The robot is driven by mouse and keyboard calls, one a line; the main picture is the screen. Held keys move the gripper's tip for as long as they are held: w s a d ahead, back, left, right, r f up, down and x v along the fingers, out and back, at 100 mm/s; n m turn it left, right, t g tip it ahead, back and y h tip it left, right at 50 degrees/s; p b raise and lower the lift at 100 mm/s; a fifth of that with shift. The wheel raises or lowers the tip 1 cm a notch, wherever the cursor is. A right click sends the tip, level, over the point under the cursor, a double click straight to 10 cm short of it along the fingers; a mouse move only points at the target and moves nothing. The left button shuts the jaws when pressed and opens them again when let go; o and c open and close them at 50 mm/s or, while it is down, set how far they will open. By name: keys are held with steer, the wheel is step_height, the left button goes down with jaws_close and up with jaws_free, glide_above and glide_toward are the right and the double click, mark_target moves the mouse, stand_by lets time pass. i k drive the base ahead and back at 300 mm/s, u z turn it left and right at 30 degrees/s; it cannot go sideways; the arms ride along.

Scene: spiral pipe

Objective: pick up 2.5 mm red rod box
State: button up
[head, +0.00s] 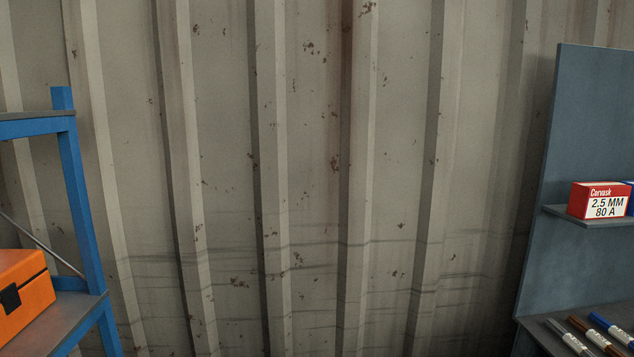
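The red rod box (599,200) shows at the far right of the head view. Its front has a white label reading "2.5 MM 80 A" under a red band. It sits upright on a small grey shelf (590,221) fixed to a blue-grey panel (575,130). A blue box (631,198) is beside it on the right, mostly cut off by the picture edge. My gripper is not in view.
A lower shelf (540,335) at bottom right holds several marker-like rods (606,328). At left, a blue-framed rack (75,190) carries an orange case (22,295). A rusty corrugated metal wall (310,150) fills the background between them.

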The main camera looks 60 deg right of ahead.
mark_target(596, 199)
steer(key=z, duration=3.8)
steer(key=i, duration=0.9)
steer(key=u, duration=0.1)
